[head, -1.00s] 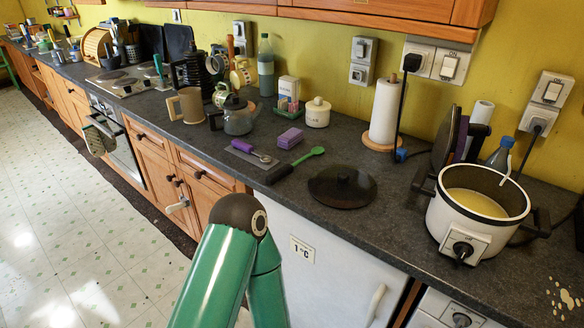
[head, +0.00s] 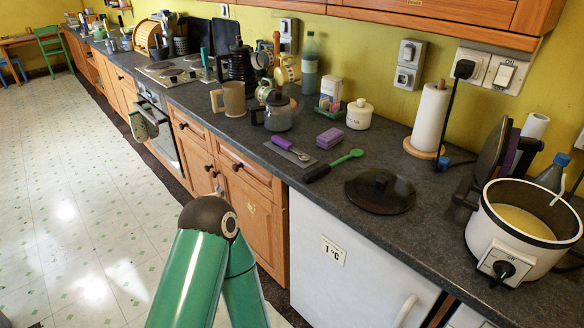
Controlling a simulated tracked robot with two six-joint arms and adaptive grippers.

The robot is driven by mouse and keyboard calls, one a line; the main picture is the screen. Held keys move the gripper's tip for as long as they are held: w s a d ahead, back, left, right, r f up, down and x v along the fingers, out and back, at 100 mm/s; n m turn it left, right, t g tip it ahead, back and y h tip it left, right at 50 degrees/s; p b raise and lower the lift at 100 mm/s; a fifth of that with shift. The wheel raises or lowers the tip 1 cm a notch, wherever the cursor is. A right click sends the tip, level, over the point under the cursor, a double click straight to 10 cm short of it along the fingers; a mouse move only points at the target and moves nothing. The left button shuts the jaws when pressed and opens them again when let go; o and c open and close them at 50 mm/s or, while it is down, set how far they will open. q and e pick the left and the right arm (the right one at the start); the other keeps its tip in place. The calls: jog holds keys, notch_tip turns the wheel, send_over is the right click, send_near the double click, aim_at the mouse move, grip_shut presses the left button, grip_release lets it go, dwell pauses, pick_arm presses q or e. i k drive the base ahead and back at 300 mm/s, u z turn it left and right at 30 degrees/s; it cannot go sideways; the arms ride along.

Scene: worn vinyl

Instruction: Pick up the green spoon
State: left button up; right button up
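The green spoon (head: 342,161) lies on the dark worktop. Its round green head points to the back right and its black grip points to the front left, close to the worktop's front edge. It lies just left of a black lid and in front of a purple sponge block. One of my green arms stands at the bottom, its dark joint well below and in front of the worktop. Neither of my grippers is in view.
The black lid (head: 380,191) and a purple-handled utensil (head: 290,149) flank the spoon. The purple block (head: 330,138), a grey teapot (head: 277,116) and a paper roll (head: 430,120) stand behind. A slow cooker (head: 515,247) is at right. Floor at left is clear.

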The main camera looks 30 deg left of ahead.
aim_at(324, 169)
jog(key=u, duration=0.5)
jog(key=i, duration=0.6)
jog(key=u, duration=0.9)
jog(key=k, duration=0.9)
jog(key=u, duration=0.15)
jog(key=i, duration=0.9)
jog(key=z, duration=0.1)
